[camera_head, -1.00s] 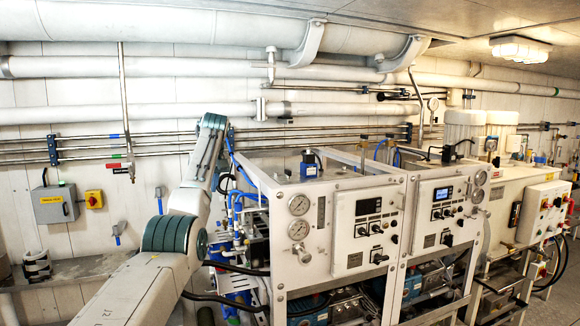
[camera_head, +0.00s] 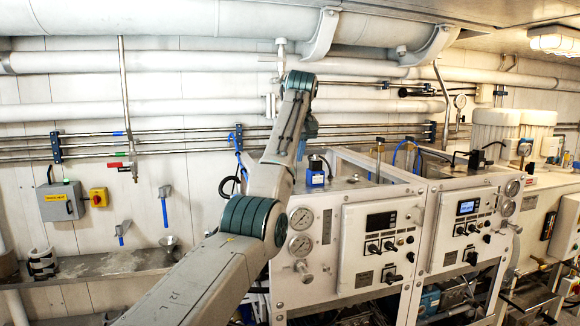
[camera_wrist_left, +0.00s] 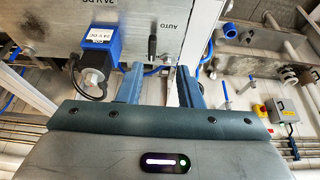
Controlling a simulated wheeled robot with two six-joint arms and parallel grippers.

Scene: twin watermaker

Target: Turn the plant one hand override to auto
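In the left wrist view, a small black lever (camera_wrist_left: 152,46) sits on a grey plate (camera_wrist_left: 205,12), with the word AUTO printed beside it. A blue-topped solenoid (camera_wrist_left: 103,38) stands next to it, marked 24 V DC. My left gripper (camera_wrist_left: 160,80) is open and empty, with the lever just beyond its two blue-grey fingers and roughly between them. I cannot tell how far off it is. My right gripper is out of view.
The second cabinet (camera_head: 466,230) adjoins on the right. Gauges and knobs cover both front panels. Pipes (camera_head: 150,110) run along the back wall. A grey box (camera_head: 58,202) and yellow switch (camera_head: 98,196) are at left, above a shelf (camera_head: 110,264).

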